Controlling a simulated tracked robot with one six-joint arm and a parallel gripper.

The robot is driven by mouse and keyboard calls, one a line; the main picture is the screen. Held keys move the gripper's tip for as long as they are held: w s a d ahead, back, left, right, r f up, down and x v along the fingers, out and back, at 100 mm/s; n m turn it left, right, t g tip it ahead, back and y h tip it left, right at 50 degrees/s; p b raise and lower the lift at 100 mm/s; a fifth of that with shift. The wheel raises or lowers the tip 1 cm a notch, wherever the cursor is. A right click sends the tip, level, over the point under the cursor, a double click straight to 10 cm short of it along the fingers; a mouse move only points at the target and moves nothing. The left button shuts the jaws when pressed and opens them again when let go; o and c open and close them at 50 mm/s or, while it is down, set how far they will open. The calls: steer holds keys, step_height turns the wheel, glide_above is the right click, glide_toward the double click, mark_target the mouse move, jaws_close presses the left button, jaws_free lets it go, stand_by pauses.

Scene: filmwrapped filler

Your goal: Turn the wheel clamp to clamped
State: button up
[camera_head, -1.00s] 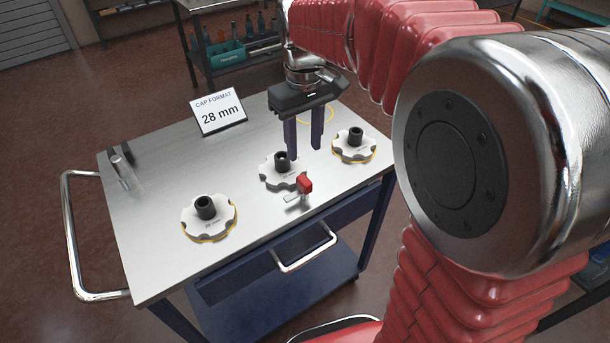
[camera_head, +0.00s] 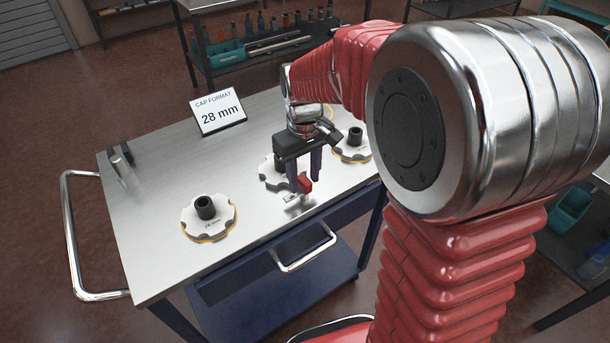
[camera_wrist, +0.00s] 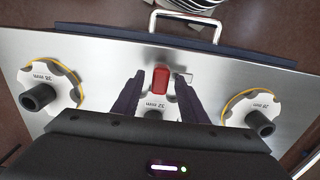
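The wheel clamp shows a red handle (camera_head: 305,185) on a small metal base (camera_head: 294,199) near the front edge of the cart top. In the wrist view the red handle (camera_wrist: 160,80) stands between the fingertips. A white scalloped wheel (camera_head: 270,174) with a black hub sits just behind it, partly hidden by my gripper; in the wrist view the wheel (camera_wrist: 150,108) reads 32 mm. My gripper (camera_head: 304,182) is open, pointing down, with its fingers on either side of the red handle. I cannot tell whether either finger touches it.
A 28 mm wheel (camera_head: 222,218) lies at left and another wheel (camera_head: 345,153) at right. A cap format sign reading 28 mm (camera_head: 218,111) stands at the back. A metal piece (camera_head: 122,170) sits at the left edge. The cart top (camera_head: 150,240) is clear at front left.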

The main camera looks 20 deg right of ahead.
steer(key=shift+c, duration=0.6)
steer(key=shift+d, duration=0.1)
jaws_close()
steer(key=shift+m, duration=0.5)
steer(key=m, duration=0.3)
steer(key=shift+m, duration=0.3)
steer(key=m, duration=0.4)
steer(key=shift+m, duration=0.3)
steer(key=m, duration=0.4)
steer(key=shift+r, duration=0.1)
steer(key=m, duration=0.4)
steer(key=shift+m, duration=0.4)
